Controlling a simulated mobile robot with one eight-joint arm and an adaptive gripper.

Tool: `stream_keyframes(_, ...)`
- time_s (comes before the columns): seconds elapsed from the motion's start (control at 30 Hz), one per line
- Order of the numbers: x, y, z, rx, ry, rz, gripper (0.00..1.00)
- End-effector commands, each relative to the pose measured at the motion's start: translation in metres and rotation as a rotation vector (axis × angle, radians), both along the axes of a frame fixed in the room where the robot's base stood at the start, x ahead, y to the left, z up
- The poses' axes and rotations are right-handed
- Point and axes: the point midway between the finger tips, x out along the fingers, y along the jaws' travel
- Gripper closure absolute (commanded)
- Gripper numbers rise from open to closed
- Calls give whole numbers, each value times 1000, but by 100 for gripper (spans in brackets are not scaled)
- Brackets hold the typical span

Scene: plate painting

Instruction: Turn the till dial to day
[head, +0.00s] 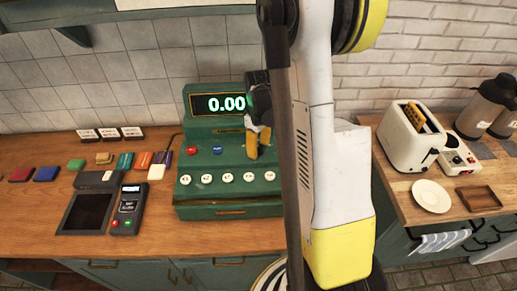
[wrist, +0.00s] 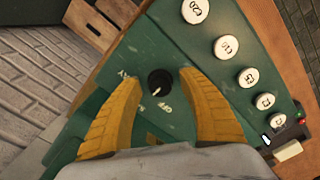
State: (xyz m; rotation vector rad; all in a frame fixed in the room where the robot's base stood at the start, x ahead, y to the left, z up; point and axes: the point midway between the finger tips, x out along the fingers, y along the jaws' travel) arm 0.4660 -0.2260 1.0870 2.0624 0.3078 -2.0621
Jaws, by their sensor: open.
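The green till (head: 230,188) stands on the wooden counter, its display reading 0.00. In the wrist view, its dial (wrist: 158,82) is a small black round knob with a white pointer mark, which points toward the lower side of the picture, near the printed OFF. Another label, ending in "AY", is partly hidden by the left finger. My gripper (wrist: 160,77) is open, its two yellow fingers on either side of the dial with gaps between. In the head view, my gripper (head: 258,142) is at the till's right front, where my arm and fingers hide the dial.
Round white keys (head: 227,178) run along the till's front, with a red button (head: 191,150) and a blue button (head: 217,150) above. A card reader (head: 128,210) and a dark tray (head: 86,213) lie left. A toaster (head: 412,137) and a plate (head: 432,196) stand right.

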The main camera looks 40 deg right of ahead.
Motion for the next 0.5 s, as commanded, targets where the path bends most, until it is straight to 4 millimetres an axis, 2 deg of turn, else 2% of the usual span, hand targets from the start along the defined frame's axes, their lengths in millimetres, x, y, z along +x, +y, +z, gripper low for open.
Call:
stream_keyframes(0.1, 0, 0, -6, 0, 0, 0, 52)
stream_keyframes(0.37, 0, 0, -6, 0, 0, 0, 53)
stream_keyframes(0.5, 0, 0, -6, 0, 0, 0, 96)
